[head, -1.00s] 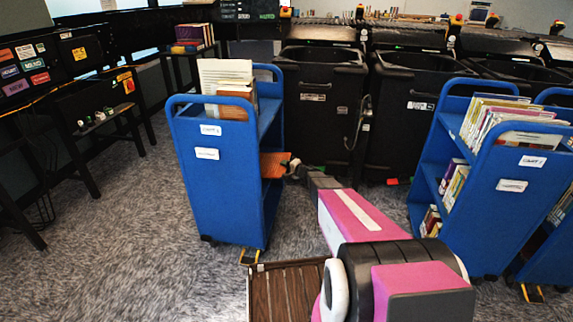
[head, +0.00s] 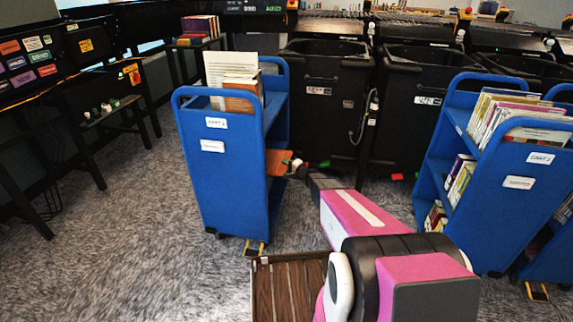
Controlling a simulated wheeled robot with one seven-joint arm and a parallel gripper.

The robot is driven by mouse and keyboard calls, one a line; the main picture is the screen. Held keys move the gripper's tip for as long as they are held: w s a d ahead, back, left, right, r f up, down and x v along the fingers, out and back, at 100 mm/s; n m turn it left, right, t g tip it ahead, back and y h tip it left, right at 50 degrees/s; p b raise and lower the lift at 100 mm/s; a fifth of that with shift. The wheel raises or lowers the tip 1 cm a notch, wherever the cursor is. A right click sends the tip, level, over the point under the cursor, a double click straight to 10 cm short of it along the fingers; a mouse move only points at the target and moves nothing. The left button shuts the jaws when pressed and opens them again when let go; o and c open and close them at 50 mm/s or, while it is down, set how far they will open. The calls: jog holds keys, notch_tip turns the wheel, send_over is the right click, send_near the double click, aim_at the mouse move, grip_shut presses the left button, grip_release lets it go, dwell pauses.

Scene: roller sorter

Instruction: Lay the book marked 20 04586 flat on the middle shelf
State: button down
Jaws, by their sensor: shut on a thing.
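The middle shelf itself is mostly hidden behind the end panel.
Books (head: 240,90) stand on the left cart's top shelf. Another blue cart (head: 500,190) with several books stands at right. Black bins (head: 322,100) stand close behind my arm. Carpet (head: 130,240) is clear at left.

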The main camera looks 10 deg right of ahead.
jog(key=c, duration=1.1)
grip_release()
jog(key=shift+s, duration=0.1)
jog(key=v, duration=1)
jog(key=shift+s+d, duration=0.2)
jog(key=shift+d, duration=0.05)
